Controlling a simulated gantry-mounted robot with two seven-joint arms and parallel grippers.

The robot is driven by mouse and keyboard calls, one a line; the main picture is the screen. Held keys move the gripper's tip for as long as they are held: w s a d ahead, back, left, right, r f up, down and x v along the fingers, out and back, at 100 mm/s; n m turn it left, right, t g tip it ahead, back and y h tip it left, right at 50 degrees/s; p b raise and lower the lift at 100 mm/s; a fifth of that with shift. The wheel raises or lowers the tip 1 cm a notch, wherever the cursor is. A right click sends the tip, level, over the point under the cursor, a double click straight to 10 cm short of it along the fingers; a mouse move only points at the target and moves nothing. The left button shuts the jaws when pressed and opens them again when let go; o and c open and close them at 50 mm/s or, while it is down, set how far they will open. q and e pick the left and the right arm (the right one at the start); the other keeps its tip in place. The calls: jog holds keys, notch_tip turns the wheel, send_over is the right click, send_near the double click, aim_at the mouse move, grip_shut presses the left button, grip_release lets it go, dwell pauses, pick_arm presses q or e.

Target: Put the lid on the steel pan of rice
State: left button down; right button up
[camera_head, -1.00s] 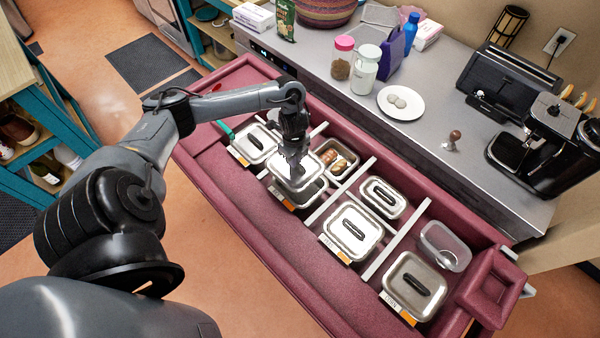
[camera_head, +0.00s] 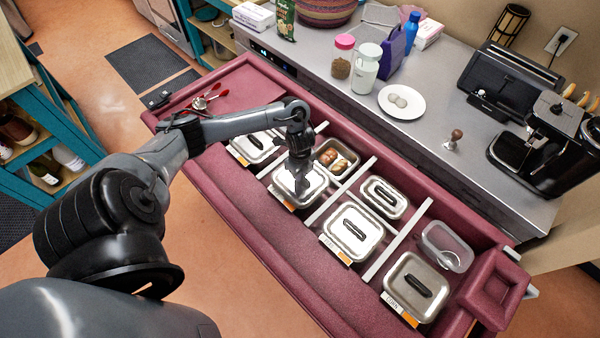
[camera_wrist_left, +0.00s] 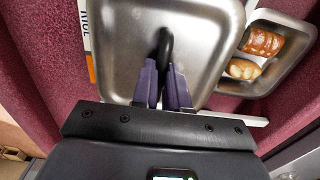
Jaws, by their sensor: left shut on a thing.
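The steel lid (camera_head: 284,182) with a dark loop handle is in the second compartment from the left of the red counter. It sits level over the steel pan beneath it and covers the opening, so no rice shows. Whether its rim is fully seated I cannot tell. My left gripper (camera_head: 300,181) points down at the lid's middle. In the left wrist view its purple fingers (camera_wrist_left: 163,78) are shut on the black handle (camera_wrist_left: 164,48) of the lid. My right gripper is in neither view.
An open pan of bread-like rolls (camera_head: 337,160) stands just behind and right. Lidded pans (camera_head: 353,231) fill neighbouring compartments, and a clear-looking container (camera_head: 446,246) stands at the right. A white plate (camera_head: 401,102) lies on the grey counter behind. Red-handled utensils (camera_head: 207,97) lie at the far left.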

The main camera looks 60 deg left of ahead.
pick_arm(q)
jog(key=shift+f, duration=0.55)
jog(key=c, duration=1.1)
grip_release()
jog(key=shift+c, duration=0.2)
jog(key=shift+r, duration=0.1)
